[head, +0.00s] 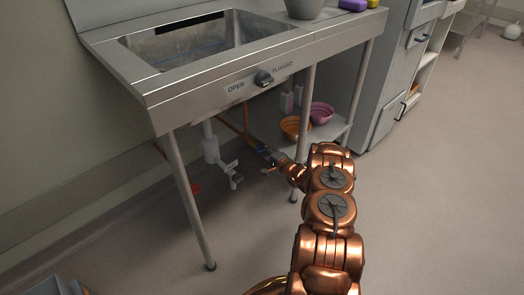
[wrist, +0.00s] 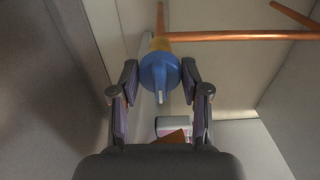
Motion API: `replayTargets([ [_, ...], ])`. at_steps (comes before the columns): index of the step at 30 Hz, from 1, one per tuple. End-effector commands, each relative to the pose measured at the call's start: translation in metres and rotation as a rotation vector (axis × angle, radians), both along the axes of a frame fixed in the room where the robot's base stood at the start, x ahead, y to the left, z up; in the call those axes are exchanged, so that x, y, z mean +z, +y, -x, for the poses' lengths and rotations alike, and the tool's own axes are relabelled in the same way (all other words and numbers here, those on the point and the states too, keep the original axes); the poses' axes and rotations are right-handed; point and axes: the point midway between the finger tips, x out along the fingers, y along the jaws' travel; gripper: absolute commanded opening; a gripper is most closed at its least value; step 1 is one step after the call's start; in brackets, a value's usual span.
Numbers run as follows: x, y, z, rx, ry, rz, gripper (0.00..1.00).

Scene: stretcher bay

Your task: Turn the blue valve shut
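The blue valve (wrist: 158,70) is in the upper middle of the wrist view, a round blue knob with a pale mark on its lower part. It sits at a yellowish fitting on a copper pipe. My gripper (wrist: 160,80) is open, with one finger on each side of the knob. I cannot tell whether the fingertips touch it. In the head view my gripper (head: 270,156) reaches under the sink counter, and it and my arm hide most of the valve there.
The steel sink counter (head: 152,88) is above my gripper, with legs (head: 188,200) on either side. Copper pipes (wrist: 240,36) run behind the valve. An orange bowl (head: 291,128) and a pink bowl (head: 321,113) stand on a low shelf. A cabinet (head: 392,85) is to the right; open floor lies in front.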

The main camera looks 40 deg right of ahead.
Motion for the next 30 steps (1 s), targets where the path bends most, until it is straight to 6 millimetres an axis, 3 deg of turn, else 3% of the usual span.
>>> replayTargets([
  [6,0.0,0.0,0.0,0.0,0.0,0.0,0.69],
  [17,0.0,-0.001,0.003,0.0,0.0,0.0,0.69],
  [23,0.0,-0.005,0.026,-0.002,-0.001,-0.001,0.69],
  [30,0.001,-0.013,0.074,-0.005,0.0,-0.001,0.69],
])
